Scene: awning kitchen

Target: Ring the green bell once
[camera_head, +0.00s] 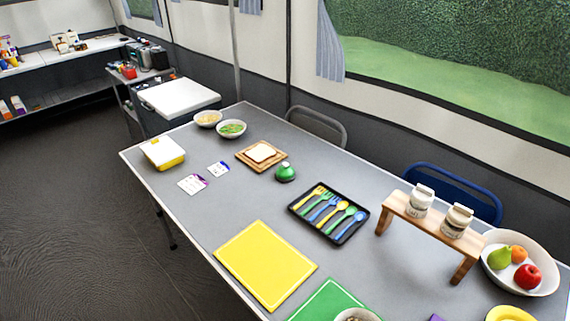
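The green bell (286,173) is a small green dome with a knob on top. It stands upright on the grey table (205,215), between the wooden board with bread and the black cutlery tray. Nothing touches it or covers it. Neither of my grippers shows in the head view, so I cannot see their state.
Close to the bell are the bread board (245,162) and the cutlery tray (306,216). A yellow cutting board (265,264) lies nearer. A wooden riser (431,226) with two jars stands right. The table left of the bell is mostly clear.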

